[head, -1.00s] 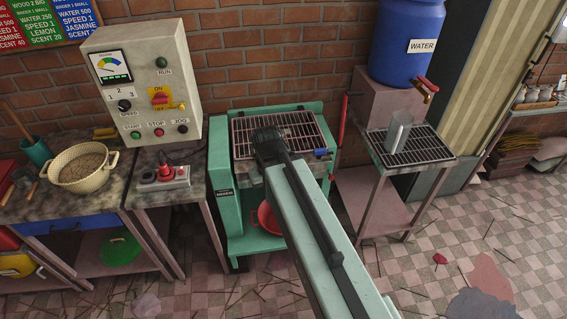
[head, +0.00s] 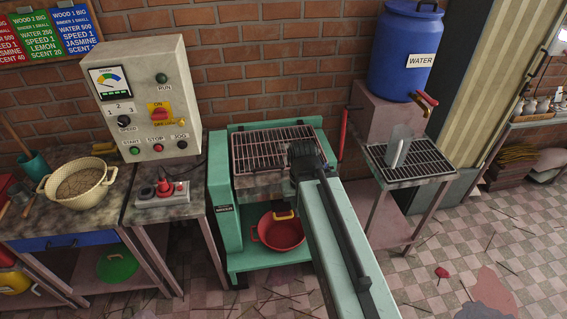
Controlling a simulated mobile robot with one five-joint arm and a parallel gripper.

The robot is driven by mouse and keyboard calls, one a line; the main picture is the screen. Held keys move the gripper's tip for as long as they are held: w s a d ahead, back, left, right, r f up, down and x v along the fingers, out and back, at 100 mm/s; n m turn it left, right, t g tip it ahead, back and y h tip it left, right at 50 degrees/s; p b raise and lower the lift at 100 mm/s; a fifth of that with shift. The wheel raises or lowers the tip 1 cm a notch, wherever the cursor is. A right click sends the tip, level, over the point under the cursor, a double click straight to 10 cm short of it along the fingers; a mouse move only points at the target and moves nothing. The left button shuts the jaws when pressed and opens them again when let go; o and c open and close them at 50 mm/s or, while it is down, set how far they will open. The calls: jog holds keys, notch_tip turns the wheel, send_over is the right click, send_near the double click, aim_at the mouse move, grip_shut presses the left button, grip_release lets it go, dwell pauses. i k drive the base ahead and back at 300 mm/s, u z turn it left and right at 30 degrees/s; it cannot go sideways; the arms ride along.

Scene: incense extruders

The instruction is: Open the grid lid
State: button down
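The grid lid (head: 262,149) is a dark wire grid with a reddish frame. It lies flat over the top of the green machine (head: 221,190) against the brick wall, so it looks closed. My gripper (head: 303,152) is at the lid's front right corner as seen in the head view. It covers that corner, including the spot where a blue handle showed earlier. I see the gripper from behind, so its fingers are hidden. I cannot tell whether it touches the lid or is open.
A control box (head: 143,98) stands on the left counter beside a bowl of powder (head: 77,181). A red basin (head: 279,233) sits on the machine's lower shelf. A blue water barrel (head: 405,48) and a drain-grate stand (head: 424,158) are at right.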

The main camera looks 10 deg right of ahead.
aim_at(241, 130)
jog(key=z, duration=0.05)
jog(key=i, duration=1)
jog(key=u, duration=1.25)
jog(key=k, duration=1)
jog(key=u, duration=0.55)
jog(key=i, duration=1.05)
jog(key=u, duration=0.05)
